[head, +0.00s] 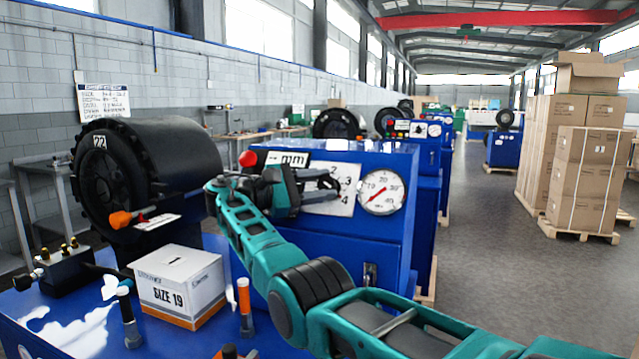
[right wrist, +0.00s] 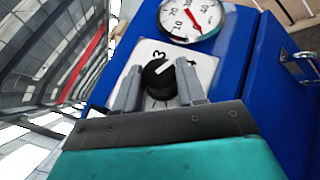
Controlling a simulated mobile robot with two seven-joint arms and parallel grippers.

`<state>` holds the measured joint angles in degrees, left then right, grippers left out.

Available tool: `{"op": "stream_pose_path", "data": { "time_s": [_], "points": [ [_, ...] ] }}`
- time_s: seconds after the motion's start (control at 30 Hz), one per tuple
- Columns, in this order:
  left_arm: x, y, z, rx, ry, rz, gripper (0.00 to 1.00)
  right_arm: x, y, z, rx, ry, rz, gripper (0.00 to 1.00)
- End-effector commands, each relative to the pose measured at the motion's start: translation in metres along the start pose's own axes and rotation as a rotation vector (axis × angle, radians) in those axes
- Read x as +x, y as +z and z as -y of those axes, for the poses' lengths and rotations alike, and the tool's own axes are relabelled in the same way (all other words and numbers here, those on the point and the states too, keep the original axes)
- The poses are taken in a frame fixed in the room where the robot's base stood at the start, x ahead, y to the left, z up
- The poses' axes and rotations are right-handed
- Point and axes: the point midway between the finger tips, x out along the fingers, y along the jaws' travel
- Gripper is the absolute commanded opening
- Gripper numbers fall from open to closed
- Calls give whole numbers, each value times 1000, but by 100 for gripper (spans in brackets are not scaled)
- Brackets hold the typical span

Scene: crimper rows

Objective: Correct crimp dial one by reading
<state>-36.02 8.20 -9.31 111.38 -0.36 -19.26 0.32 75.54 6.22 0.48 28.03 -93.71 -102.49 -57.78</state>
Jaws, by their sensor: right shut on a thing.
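The crimp dial (right wrist: 158,77) is a round black knob with a white pointer line on a white numbered plate (head: 345,207). In the right wrist view its line points up and right, between the 3 and the 4. My right gripper (right wrist: 160,85) is shut on the knob, one grey finger on each side. In the head view this gripper (head: 318,183) covers most of the dial. A round white gauge (head: 381,192) with a red needle is right of the plate; it also shows in the right wrist view (right wrist: 190,17). My left gripper is not in view.
A blue cabinet (head: 330,240) carries the dial, an "mm" sign (head: 288,159) and a red button (head: 248,158). Stacked cartons (head: 585,180) stand right; the aisle is clear.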

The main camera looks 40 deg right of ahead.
Motion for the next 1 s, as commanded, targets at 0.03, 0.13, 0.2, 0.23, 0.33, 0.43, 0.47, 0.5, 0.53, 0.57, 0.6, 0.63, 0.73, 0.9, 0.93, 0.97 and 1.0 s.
{"op": "stream_pose_path", "data": {
  "time_s": [0.03,0.13,0.2,0.23,0.33,0.43,0.47,0.5,0.53,0.57,0.6,0.63,0.73,0.9,0.93,0.97,1.0],
  "points": [
    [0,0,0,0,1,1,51,0,0,0,1,-3,-1,9],
    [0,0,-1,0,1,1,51,0,0,0,2,-3,-1,9],
    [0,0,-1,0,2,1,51,0,0,0,2,-3,-1,9],
    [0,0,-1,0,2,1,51,0,0,0,2,-3,-1,9],
    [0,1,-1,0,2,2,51,0,0,0,2,-3,-1,40],
    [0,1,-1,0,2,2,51,0,0,0,1,-2,-1,50],
    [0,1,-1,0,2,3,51,0,0,0,1,-2,-1,53],
    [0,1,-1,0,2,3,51,0,0,0,1,-2,-1,57],
    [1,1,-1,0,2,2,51,0,0,0,1,-2,-1,60],
    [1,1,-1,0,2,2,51,0,0,0,1,-2,-1,62],
    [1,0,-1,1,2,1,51,0,0,0,1,-1,-1,65],
    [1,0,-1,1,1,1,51,0,0,0,1,-1,-1,65],
    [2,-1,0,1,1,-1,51,0,0,0,1,-1,-1,65],
    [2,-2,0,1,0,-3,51,1,0,0,1,-1,-1,65],
    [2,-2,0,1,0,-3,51,1,0,0,0,-1,0,65],
    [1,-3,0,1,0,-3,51,2,0,0,1,-1,0,65],
    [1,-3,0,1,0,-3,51,2,0,0,0,0,0,65]
  ]
}}
